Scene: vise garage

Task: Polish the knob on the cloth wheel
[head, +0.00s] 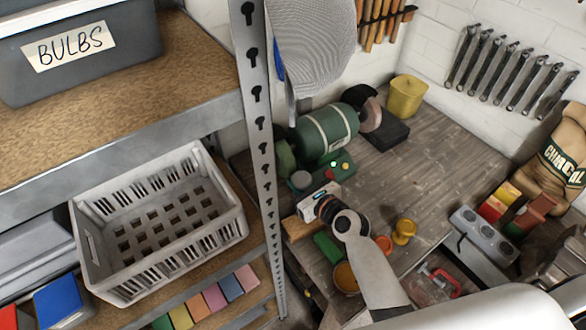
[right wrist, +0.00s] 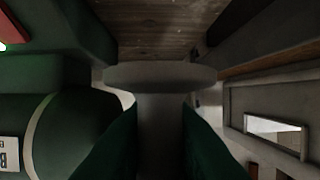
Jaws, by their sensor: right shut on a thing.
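The green motor (head: 325,133) of the polishing machine stands on the bench, with a pinkish-brown wheel (head: 369,114) at its far right end. I cannot tell whether that wheel is the cloth one. The motor's near left end is partly behind the shelf post. My right gripper (head: 303,187) is just in front of the motor, next to the switch box. In the right wrist view its green fingers (right wrist: 160,150) are shut on the grey knob (right wrist: 160,78), which has a broad flat disc and a thick stem. The motor fills the left of that view. My left gripper is out of view.
A switch box (head: 336,168) with lit buttons sits beside the motor. A perforated shelf post (head: 262,130) and grey crate (head: 155,225) stand left. A yellow tub (head: 406,96) is at the back. The bench middle (head: 400,170) is clear.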

